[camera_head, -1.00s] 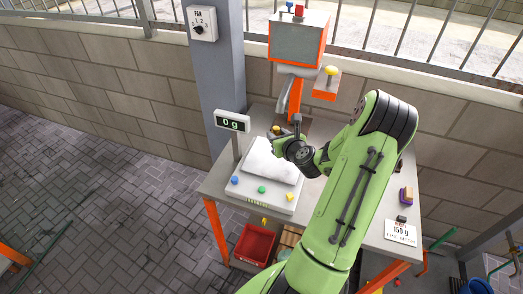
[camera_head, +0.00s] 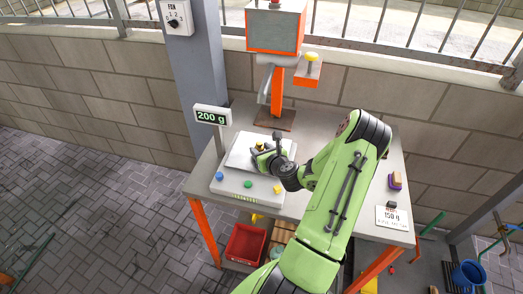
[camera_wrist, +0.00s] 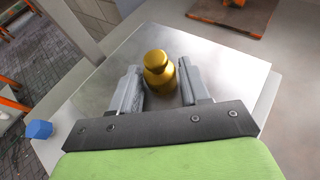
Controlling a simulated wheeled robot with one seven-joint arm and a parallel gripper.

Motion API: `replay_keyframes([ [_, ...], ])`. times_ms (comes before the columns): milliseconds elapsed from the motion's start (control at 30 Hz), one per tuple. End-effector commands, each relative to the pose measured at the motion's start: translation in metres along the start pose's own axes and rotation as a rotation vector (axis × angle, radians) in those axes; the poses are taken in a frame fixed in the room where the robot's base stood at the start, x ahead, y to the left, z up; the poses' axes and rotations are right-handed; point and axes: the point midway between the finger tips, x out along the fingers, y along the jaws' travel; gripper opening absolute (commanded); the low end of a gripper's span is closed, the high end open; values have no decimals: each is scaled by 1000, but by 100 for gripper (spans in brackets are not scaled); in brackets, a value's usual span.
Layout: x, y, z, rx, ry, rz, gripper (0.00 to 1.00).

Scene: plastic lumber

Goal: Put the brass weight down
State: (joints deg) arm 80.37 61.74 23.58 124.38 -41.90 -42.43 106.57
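The brass weight (camera_wrist: 158,72) is a gold, knobbed cylinder standing upright on the scale's bright metal pan (camera_wrist: 92,112). In the head view the weight (camera_head: 259,147) is small and partly hidden by my gripper (camera_head: 262,155). In the wrist view my gripper (camera_wrist: 162,85) has one finger on each side of the weight. A narrow gap shows at the right finger, and the left finger is very close or touching. The fingers look slightly open around it. The scale's display (camera_head: 211,116) reads 200 g.
Blue, green and yellow buttons line the scale's front (camera_head: 246,186). An orange-and-grey post stand (camera_head: 274,100) rises behind. A red bin (camera_head: 245,243) is below.

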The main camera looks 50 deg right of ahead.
Motion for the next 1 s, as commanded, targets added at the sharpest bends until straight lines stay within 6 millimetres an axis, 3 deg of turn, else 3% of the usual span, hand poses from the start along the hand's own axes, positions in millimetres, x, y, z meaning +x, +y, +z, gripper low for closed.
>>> replay_keyframes([
  [100, 0, 0, 1, 0, 0, 0, 63],
  [433, -5, -1, 4, 1, 0, -1, 63],
  [833, -96, -1, 2, 6, 1, -5, 63],
  [1000, -111, -1, 4, 13, 12, 1, 63],
])
